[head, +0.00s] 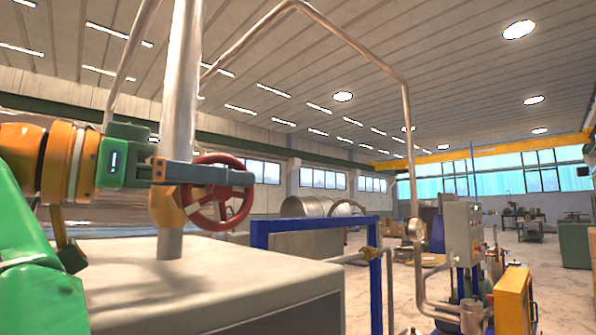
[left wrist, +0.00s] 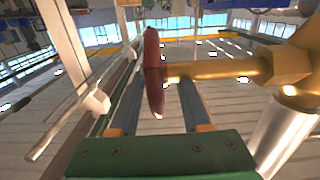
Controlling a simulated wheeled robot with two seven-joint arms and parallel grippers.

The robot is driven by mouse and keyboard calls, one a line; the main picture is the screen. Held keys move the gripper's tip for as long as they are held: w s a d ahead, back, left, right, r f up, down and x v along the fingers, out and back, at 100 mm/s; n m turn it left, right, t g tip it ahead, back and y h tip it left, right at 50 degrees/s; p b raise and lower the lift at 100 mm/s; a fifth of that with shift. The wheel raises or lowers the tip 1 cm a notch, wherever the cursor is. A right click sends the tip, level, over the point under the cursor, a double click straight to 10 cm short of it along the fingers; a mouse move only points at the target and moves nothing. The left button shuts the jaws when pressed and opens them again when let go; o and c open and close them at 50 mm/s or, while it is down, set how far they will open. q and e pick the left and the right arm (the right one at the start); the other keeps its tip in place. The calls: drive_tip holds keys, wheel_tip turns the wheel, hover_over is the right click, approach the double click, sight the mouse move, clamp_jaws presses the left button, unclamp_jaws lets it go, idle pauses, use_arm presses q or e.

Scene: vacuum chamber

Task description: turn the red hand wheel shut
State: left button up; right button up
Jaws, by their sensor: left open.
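The red hand wheel (head: 190,214) sits upright on a brass valve (head: 164,208) on a vertical pipe, left of centre in the head view. My left gripper (head: 246,179) reaches across the wheel from the left, with its grey fingers over the wheel's upper half. In the left wrist view the wheel (left wrist: 153,72) shows edge-on between the two open fingers (left wrist: 160,95), with a gap on each side. The brass stem and valve body (left wrist: 282,66) lie to the right there. My right gripper is in neither view.
A pale box-shaped housing (head: 230,275) stands below the valve. A blue frame (head: 312,224) and a grey control box (head: 462,232) stand to the right. Pipes (head: 408,150) rise overhead. Open floor lies at the far right.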

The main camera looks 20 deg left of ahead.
sight(245, 218)
use_arm(q)
drive_tip(key=shift+w+d+r+p, duration=0.15)
drive_tip(key=shift+w+d, duration=0.15)
drive_tip(key=shift+w, duration=0.2)
drive_tip(key=shift+w+d+r+p, duration=0.15)
drive_tip(key=shift+w+d, duration=0.15)
drive_tip(key=shift+w, duration=0.15)
drive_tip(key=shift+w+d+p, duration=0.25)
drive_tip(key=shift+p, duration=0.1)
drive_tip(key=shift+s+a, duration=0.1)
drive_tip(key=shift+a, duration=0.05)
drive_tip(key=shift+w, duration=0.35)
clamp_jaws()
